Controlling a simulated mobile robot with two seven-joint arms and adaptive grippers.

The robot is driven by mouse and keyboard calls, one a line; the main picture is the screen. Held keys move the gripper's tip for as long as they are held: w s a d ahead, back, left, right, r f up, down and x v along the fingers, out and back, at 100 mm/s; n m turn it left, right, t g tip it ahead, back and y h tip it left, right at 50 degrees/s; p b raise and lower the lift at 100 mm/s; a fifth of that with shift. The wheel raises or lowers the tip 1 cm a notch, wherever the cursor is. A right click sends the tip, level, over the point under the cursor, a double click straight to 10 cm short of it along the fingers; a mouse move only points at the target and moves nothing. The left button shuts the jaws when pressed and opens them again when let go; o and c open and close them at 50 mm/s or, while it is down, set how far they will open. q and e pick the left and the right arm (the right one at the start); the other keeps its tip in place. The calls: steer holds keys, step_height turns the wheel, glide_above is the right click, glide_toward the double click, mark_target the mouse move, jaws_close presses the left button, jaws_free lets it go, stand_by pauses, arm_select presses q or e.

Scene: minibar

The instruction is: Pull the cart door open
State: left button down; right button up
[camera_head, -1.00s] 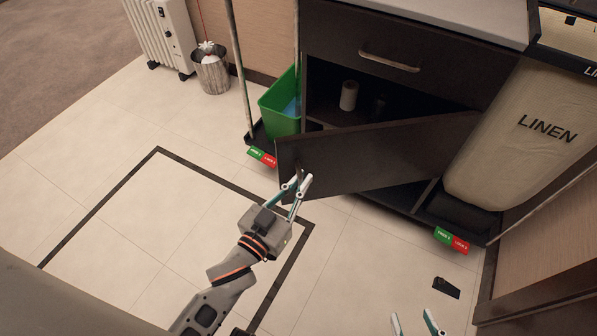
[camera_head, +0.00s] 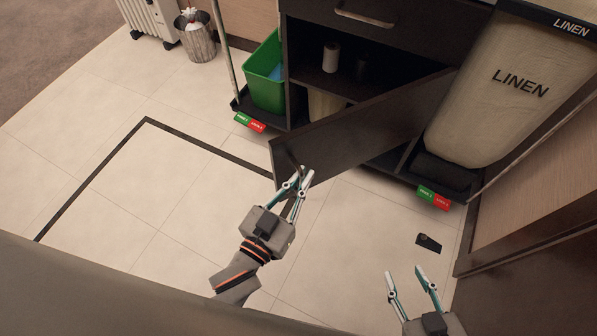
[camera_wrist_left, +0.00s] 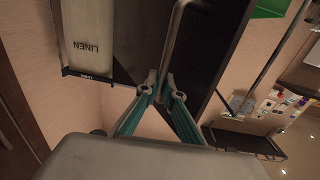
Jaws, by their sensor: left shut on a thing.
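The dark cart door (camera_head: 365,125) is hinged at its right side and swung partly open, its free edge out over the floor. My left gripper (camera_head: 300,174) is shut on the door's bar handle near that free edge. In the left wrist view the metal handle (camera_wrist_left: 176,40) runs down between the fingertips of the left gripper (camera_wrist_left: 160,88), against the dark door panel (camera_wrist_left: 205,45). In the head view the fingers mostly hide the handle. My right gripper (camera_head: 406,274) is open and empty above the floor at the lower right.
Inside the cart a pale roll (camera_head: 331,57) stands on a shelf. A drawer handle (camera_head: 365,19) is above. A green bucket (camera_head: 266,75) stands left, a linen bag (camera_head: 490,95) right. A small dark object (camera_head: 428,242) lies on the floor. Tiles left of the door are clear.

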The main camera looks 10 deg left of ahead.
stand_by(0.3)
arm_select(q)
steer(key=c, duration=2.2)
jaws_free()
steer(key=shift+d, duration=0.1)
steer(key=shift+r, duration=5)
